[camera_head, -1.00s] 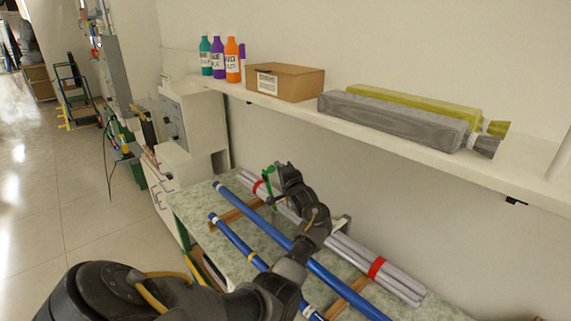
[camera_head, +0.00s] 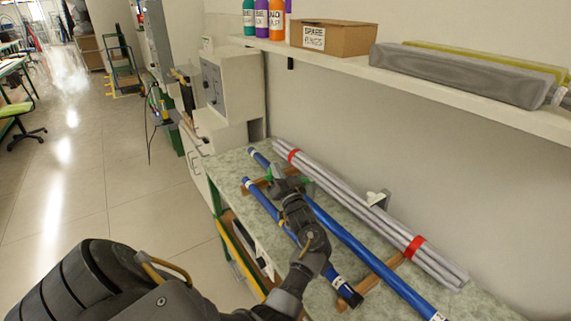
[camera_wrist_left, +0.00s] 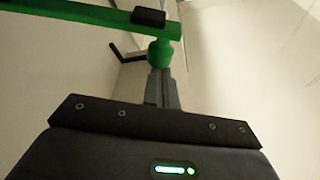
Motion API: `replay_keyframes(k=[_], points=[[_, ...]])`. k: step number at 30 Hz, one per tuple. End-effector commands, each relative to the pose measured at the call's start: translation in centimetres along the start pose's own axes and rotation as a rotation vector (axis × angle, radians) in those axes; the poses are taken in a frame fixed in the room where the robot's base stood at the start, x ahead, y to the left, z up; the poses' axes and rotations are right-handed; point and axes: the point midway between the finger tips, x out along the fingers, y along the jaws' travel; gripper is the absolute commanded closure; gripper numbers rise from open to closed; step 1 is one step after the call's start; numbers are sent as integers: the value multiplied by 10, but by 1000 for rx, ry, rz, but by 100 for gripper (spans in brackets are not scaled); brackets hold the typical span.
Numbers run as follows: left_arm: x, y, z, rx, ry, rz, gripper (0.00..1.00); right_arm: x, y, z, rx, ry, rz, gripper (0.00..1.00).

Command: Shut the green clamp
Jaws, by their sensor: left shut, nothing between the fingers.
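The green clamp (camera_head: 268,174) shows in the head view only as small green bits beside my left gripper, which hides most of it. In the left wrist view a green bar (camera_wrist_left: 90,13) with a black pad runs across the top, and a green knob (camera_wrist_left: 160,53) hangs below it. My left gripper (camera_head: 280,178) is over the bench among the rods. In the left wrist view its fingers (camera_wrist_left: 160,82) are together, with nothing between them, and their tips are at the knob. I cannot tell whether they touch it. My right gripper is not in view.
Blue rods (camera_head: 360,252) lie on wooden strips (camera_head: 377,282) on the speckled bench (camera_head: 235,165). A grey rod bundle (camera_head: 345,205) with red bands lies behind. A shelf (camera_head: 440,93) with bottles, a cardboard box (camera_head: 335,38) and long blocks overhangs the back. Open floor is at left.

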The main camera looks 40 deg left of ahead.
Motion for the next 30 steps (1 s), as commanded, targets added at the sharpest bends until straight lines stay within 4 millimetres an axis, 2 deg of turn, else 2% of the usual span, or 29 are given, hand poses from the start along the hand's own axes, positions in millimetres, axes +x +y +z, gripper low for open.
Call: replay_keyframes(k=[1,3,12,30], points=[[-3,-1,10,4,-1,0,100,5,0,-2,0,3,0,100],[-6,-2,18,4,-1,0,100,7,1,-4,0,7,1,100],[-13,-4,40,5,-1,0,100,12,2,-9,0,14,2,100],[-15,-4,45,5,-1,1,100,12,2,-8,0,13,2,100]])
